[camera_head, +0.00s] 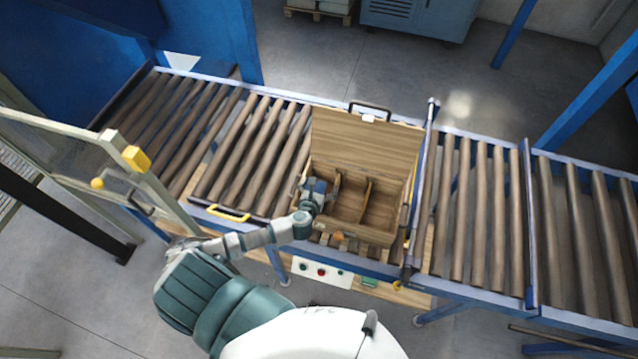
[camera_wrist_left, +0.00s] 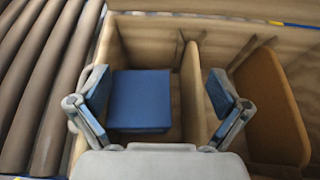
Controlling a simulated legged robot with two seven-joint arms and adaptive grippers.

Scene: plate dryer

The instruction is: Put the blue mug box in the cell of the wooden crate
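The wooden crate (camera_head: 362,141) stands on the roller conveyor with its lid raised at the back. Dividers split its inside into cells side by side. The blue mug box (camera_wrist_left: 140,100) lies inside the left cell in the left wrist view, with its flat blue top facing up, beside a wooden divider (camera_wrist_left: 190,88). My left gripper (camera_head: 314,193) is over the crate's left cell. In the left wrist view its fingers (camera_wrist_left: 160,106) are spread wide, one left of the box and one over the cell to the right, with a gap to the box. My right gripper is out of view.
Brown conveyor rollers (camera_head: 250,145) run left and right of the crate. A blue metal post (camera_head: 416,185) stands close to its right side. A mesh gate (camera_head: 110,165) stands at the left. A control panel (camera_head: 322,272) is on the conveyor's front.

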